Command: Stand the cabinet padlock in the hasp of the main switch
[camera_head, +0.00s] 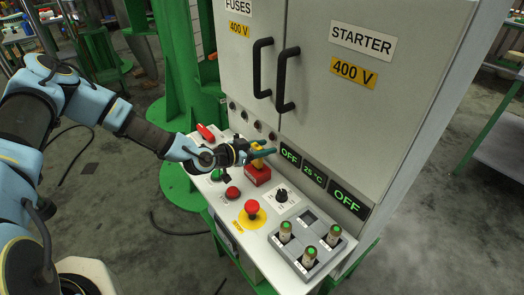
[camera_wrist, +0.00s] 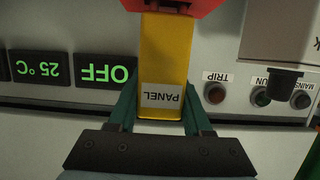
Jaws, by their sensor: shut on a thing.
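My gripper (camera_head: 264,152) is over the back of the console, its green fingers closed on a yellow block, the padlock (camera_wrist: 163,65). Its label (camera_wrist: 161,96) reads PANEL and appears upside down in the wrist view. The fingers (camera_wrist: 160,115) press on both its sides. A red block (camera_head: 257,174) is directly below the yellow one in the head view; the wrist view shows its edge at the top (camera_wrist: 180,7). I cannot tell whether they are joined or touching. A red lever (camera_head: 206,132), possibly the main switch, is left of my gripper. Its hasp cannot be made out.
The cabinet (camera_head: 350,110) with black handles rises behind the console. Displays (camera_head: 314,174) and small lamps (camera_head: 245,115) line its base. A red emergency button (camera_head: 252,208), a black selector knob (camera_head: 281,195) and a grey tray (camera_head: 324,237) with several green-topped pieces stand in front.

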